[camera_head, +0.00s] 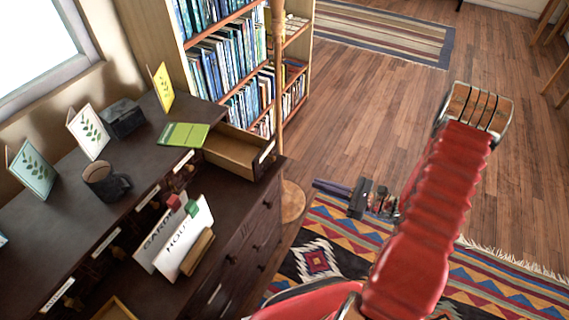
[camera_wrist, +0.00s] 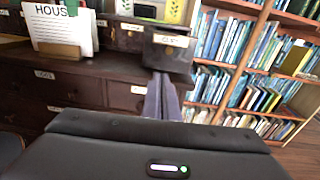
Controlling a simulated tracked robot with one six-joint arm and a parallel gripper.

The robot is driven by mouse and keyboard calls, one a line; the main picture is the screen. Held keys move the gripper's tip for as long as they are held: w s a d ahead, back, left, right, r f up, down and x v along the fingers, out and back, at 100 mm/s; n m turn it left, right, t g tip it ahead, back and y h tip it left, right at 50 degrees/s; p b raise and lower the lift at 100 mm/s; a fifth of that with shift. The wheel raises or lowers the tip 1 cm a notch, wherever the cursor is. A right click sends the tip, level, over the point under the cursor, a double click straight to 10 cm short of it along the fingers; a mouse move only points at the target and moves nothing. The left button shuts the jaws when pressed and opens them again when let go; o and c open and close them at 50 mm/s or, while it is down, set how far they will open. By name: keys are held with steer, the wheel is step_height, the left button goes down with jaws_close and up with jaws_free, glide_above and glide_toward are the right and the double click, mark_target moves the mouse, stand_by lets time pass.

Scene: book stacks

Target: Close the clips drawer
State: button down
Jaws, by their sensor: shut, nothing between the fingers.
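A small wooden drawer (camera_head: 236,153) stands pulled out from the dark desk's upper row, at its far end. Its front carries a pale label too small to read; the front also shows in the wrist view (camera_wrist: 168,56). In the wrist view the purple-grey fingers (camera_wrist: 161,80) point forward, just below the drawer front in the picture.
A green booklet (camera_head: 184,135) lies on the desk top beside the open drawer. A mug (camera_head: 103,181), a dark box (camera_head: 123,118) and standing cards are nearby. A wooden post (camera_head: 278,85) and a bookshelf (camera_head: 222,62) stand behind the drawer.

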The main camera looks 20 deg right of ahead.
mark_target(275, 160)
steer(key=shift+w+d+r+m+t, duration=0.3)
steer(key=shift+w+d+r+t, duration=0.15)
steer(key=shift+r+t, duration=0.2)
steer(key=shift+w+a, duration=0.1)
steer(key=shift+a, duration=0.05)
steer(key=x, duration=1.3)
steer(key=shift+w+a+f, duration=0.2)
steer(key=shift+w+a, duration=0.05)
steer(key=shift+w, duration=0.1)
